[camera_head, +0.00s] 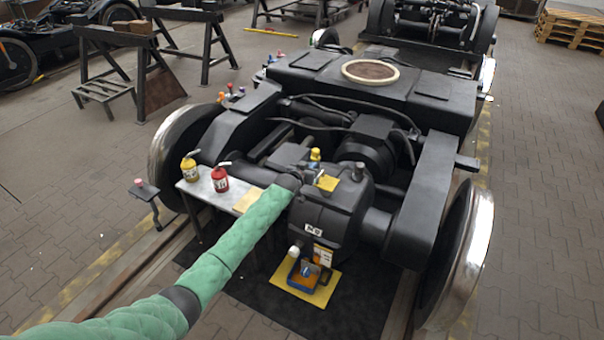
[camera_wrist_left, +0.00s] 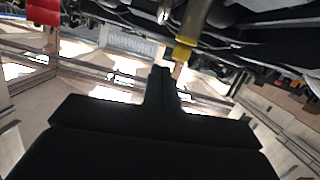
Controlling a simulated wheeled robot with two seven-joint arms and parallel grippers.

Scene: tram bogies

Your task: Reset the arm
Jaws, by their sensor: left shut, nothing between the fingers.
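My left arm, in a green padded sleeve, comes in from the lower left of the head view. Its gripper (camera_head: 312,180) is over the dark gearbox housing (camera_head: 335,212) at the near end of the bogie, small and partly hidden by the wrist. In the left wrist view the fingers (camera_wrist_left: 163,75) are together, with nothing between them. A small yellow bottle (camera_head: 315,155) stands just behind the gripper. In the wrist view a dark item with a yellow end (camera_wrist_left: 184,48) shows just beyond the fingertips; I cannot tell what it is. My right gripper is not in view.
A light side table (camera_head: 205,192) left of the arm holds a yellow bottle (camera_head: 190,169) and a red bottle (camera_head: 220,179). A blue-orange holder (camera_head: 304,275) sits on a yellow sheet below the gearbox. Large wheels (camera_head: 462,255) flank the bogie. Open paving lies at the left.

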